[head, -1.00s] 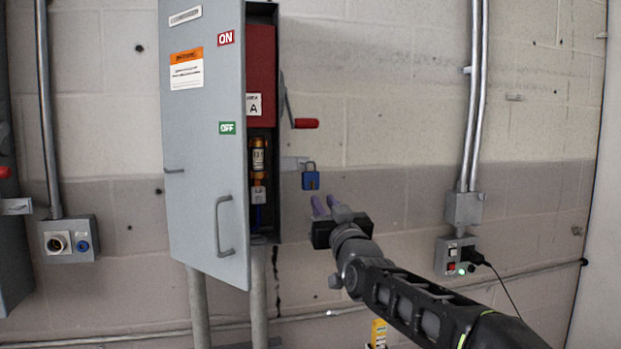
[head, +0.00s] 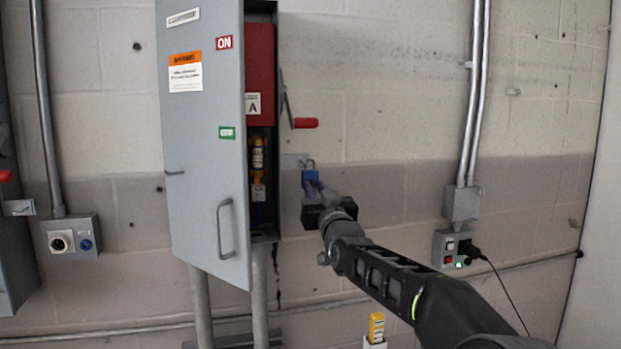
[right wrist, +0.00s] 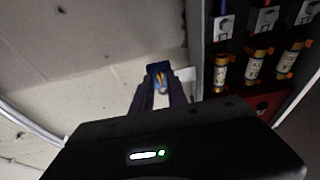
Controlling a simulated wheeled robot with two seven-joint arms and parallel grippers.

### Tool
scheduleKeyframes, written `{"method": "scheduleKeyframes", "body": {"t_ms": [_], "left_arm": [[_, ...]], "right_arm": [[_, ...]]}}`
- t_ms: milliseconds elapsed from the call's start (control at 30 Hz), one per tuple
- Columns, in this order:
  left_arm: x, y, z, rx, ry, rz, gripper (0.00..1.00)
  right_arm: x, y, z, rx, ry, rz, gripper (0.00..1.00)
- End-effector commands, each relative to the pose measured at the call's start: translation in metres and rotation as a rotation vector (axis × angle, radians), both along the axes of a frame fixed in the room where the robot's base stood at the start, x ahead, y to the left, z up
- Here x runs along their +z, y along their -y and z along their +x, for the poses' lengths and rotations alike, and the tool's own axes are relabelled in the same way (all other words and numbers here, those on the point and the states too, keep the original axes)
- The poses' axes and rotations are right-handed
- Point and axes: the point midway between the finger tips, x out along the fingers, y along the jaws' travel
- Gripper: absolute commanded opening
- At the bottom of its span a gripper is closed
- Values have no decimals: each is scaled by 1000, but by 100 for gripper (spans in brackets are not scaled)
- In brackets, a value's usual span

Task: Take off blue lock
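The blue lock (head: 310,177) hangs by its shackle from a small grey tab on the right side of the grey switch box. My right gripper (head: 314,184) is at the lock, its purple fingers pointing up to it from below right. In the right wrist view the blue lock (right wrist: 159,68) shows at the tips of the two fingers (right wrist: 160,82), which stand a little apart. I cannot tell whether they press on the lock or only flank it. My left gripper is not in view.
The box's grey door (head: 203,130) stands open, with fuses (head: 258,158) inside. A red handle (head: 305,123) sticks out above the lock. A socket box with a plugged-in cable (head: 455,250) is at right. A yellow object (head: 376,327) stands low in front.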

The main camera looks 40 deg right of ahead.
Motion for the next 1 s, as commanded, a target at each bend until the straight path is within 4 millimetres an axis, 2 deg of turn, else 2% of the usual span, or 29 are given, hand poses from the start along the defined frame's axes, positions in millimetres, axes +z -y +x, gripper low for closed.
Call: {"method": "scheduleKeyframes", "body": {"t_ms": [33, 200, 567, 700, 900, 1000], "left_arm": [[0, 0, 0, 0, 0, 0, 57], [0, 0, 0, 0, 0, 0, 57], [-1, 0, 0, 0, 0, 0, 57], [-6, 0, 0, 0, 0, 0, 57], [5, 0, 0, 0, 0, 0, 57], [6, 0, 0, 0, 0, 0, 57]], "right_arm": [[0, 0, 0, 0, 0, 0, 14], [0, 0, 0, 0, 0, 0, 0], [0, -1, 0, 1, 6, 15, 0], [0, -2, 1, 2, 43, 119, 0], [4, -5, 1, 2, 139, 398, 0], [3, -4, 1, 1, 161, 462, 0]]}}
